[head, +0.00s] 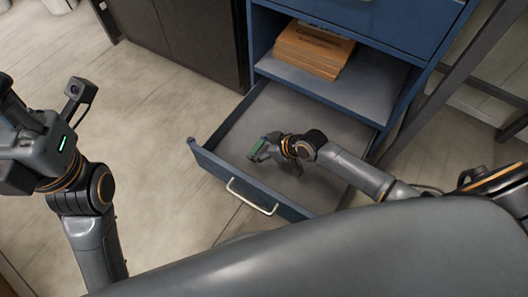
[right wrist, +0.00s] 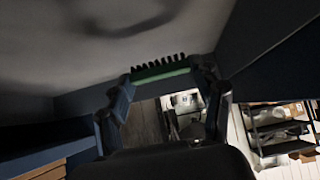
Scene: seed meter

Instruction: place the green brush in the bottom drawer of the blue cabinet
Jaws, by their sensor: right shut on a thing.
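The blue cabinet (head: 393,95) stands at the upper right of the head view. Its bottom drawer (head: 325,112) is pulled out, and its inside looks bare. My right gripper (head: 264,151) is over the drawer's inside, behind the front panel. In the right wrist view it (right wrist: 160,84) is shut on the green brush (right wrist: 160,71), held crosswise between the fingertips with its black bristles facing the grey surface. Whether the brush touches the drawer floor I cannot tell. My left gripper (head: 18,150) is at the left edge of the head view, away from the drawer, its fingertips not clearly shown.
A cardboard box stack (head: 312,50) lies on the open shelf (head: 350,88) above the drawer. The drawer front has a silver handle (head: 251,198). A dark cabinet (head: 190,35) stands to the left. The floor (head: 150,130) left of the drawer is clear.

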